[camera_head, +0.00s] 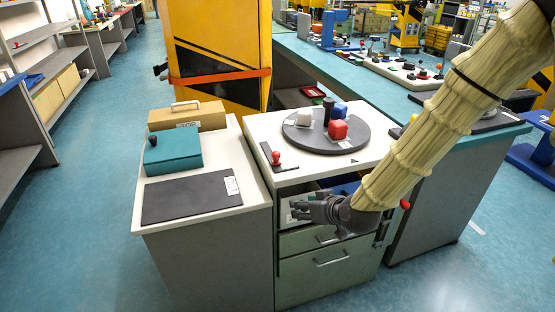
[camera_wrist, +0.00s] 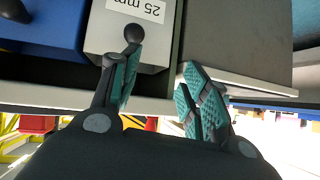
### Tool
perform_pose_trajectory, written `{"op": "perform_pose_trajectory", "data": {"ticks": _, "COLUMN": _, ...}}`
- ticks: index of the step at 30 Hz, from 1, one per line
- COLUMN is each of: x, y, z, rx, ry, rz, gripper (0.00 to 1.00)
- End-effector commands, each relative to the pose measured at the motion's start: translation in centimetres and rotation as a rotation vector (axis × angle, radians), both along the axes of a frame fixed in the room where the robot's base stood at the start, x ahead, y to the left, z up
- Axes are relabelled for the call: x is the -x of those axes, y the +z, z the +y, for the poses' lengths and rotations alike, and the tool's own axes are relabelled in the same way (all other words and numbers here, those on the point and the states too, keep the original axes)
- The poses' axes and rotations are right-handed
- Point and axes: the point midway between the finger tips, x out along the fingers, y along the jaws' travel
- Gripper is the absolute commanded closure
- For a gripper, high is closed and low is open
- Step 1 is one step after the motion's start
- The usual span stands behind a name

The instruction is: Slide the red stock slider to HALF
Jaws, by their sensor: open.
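A red knob (camera_head: 276,157) stands on a dark narrow plate (camera_head: 268,153) with a white label, at the left edge of the white cabinet top; it looks like the red stock slider. The label is too small to read. In the wrist view my gripper (camera_wrist: 160,75) is open. A grey block (camera_wrist: 122,42) labelled "25 mm" has a dark ball knob (camera_wrist: 134,33) close to the left finger; whether they touch is unclear.
A teal box (camera_head: 173,152) and dark mat (camera_head: 190,197) are on the left cabinet. A blue block (camera_wrist: 48,28) lies beside the grey one. Another red knob (camera_head: 404,204) is at the cabinet's right.

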Motion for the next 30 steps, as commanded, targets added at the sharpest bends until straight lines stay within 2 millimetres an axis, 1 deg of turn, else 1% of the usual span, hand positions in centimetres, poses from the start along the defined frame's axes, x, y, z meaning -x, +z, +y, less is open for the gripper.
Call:
{"op": "perform_pose_trajectory", "data": {"ticks": 1, "x": -1.3, "y": 2.4, "z": 0.6, "rx": -0.008, "ry": 0.019, "rz": -0.057, "gripper": 0.54}}
{"op": "perform_pose_trajectory", "data": {"ticks": 2, "x": -1.9, "y": 3.8, "z": 0.9, "rx": -0.01, "ry": 0.029, "rz": -0.085, "gripper": 0.54}}
{"op": "perform_pose_trajectory", "data": {"ticks": 3, "x": -2.6, "y": 5.5, "z": 1.2, "rx": -0.014, "ry": 0.041, "rz": -0.121, "gripper": 0.54}}
{"op": "perform_pose_trajectory", "data": {"ticks": 6, "x": -3.8, "y": 9.1, "z": 2.0, "rx": -0.018, "ry": 0.068, "rz": -0.195, "gripper": 0.54}}
{"op": "perform_pose_trajectory", "data": {"ticks": 9, "x": -4.4, "y": 11.5, "z": 2.5, "rx": -0.021, "ry": 0.086, "rz": -0.242, "gripper": 0.54}}
{"op": "perform_pose_trajectory", "data": {"ticks": 12, "x": -4.8, "y": 12.7, "z": 2.7, "rx": -0.021, "ry": 0.095, "rz": -0.268, "gripper": 0.54}}
{"op": "perform_pose_trajectory", "data": {"ticks": 16, "x": -5.3, "y": 12.9, "z": 3.1, "rx": -0.02, "ry": 0.099, "rz": -0.276, "gripper": 0.54}}
{"op": "perform_pose_trajectory", "data": {"ticks": 20, "x": -6.4, "y": 12.3, "z": 3.8, "rx": -0.019, "ry": 0.099, "rz": -0.274, "gripper": 0.54}}
{"op": "perform_pose_trajectory", "data": {"ticks": 30, "x": -10.4, "y": 10.3, "z": 6.4, "rx": -0.021, "ry": 0.098, "rz": -0.273, "gripper": 0.54}}
